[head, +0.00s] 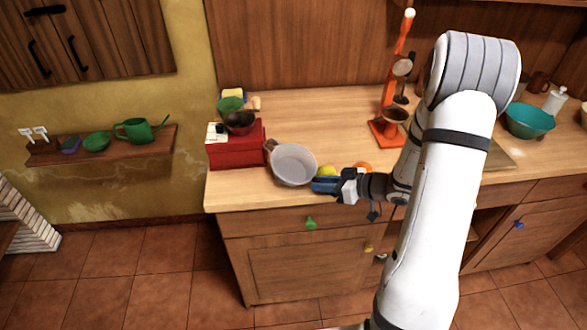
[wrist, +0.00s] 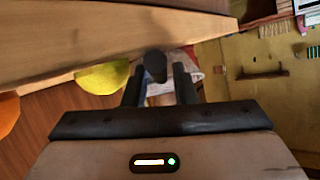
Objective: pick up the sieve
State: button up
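The sieve appears to be the pale grey round bowl (head: 293,165) near the front left edge of the wooden counter in the head view. My gripper (head: 330,185) is low over the front edge, just right of the bowl, with a blue part between it and the bowl. In the wrist view my gripper (wrist: 160,85) has its two dark fingers apart. A dark rounded handle-like end (wrist: 155,66) shows between them, with narrow gaps at the sides. A whitish patch behind it is partly hidden by the fingers.
A yellow round thing (head: 327,171) and an orange one (head: 362,167) lie close behind my gripper. A red box (head: 235,153) with small bowls on top stands left of the sieve. An orange stand (head: 385,136) rises behind. Bare counter lies between box and stand.

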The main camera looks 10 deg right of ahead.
jog(key=shift+x, duration=0.8)
jog(key=shift+c, duration=0.4)
grip_shut()
